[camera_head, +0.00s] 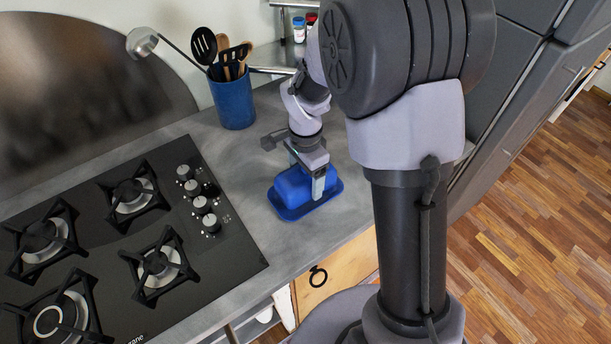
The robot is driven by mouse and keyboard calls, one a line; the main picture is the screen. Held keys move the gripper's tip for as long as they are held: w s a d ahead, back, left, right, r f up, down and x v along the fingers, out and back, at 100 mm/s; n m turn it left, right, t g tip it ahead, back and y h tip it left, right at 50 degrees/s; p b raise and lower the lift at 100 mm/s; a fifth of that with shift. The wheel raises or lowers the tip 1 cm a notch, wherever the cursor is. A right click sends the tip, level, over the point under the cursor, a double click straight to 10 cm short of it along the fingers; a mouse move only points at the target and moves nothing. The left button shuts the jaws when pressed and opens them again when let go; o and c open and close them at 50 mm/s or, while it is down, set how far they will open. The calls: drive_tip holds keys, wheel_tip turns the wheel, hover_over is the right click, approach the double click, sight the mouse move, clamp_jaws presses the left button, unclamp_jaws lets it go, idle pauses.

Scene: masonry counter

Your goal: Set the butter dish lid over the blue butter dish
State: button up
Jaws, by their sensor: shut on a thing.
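The blue butter dish (293,214) lies flat on the grey counter, its rim showing around the blue lid. The blue butter dish lid (293,185) is upright over the dish, and I cannot tell whether its lower edge touches the dish or hangs slightly above it. My gripper (307,176) points down from above and is shut on the lid, with one finger on the near side. The far finger is mostly hidden behind the lid.
A black gas cooktop (120,225) with knobs lies to the left. A blue utensil crock (234,104) stands behind the dish near the wall. The counter's front edge is close in front of the dish. Clear counter (228,165) lies between cooktop and dish.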

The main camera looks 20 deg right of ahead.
drive_tip(key=shift+f, duration=0.1)
drive_tip(key=shift+f+b, duration=0.85)
drive_tip(key=shift+f+b, duration=0.45)
drive_tip(key=o, duration=1.6)
drive_tip(key=shift+o, duration=0.2)
wheel_tip(320, 180, up, 18)
drive_tip(key=p, duration=0.6)
drive_tip(key=shift+f, duration=0.25)
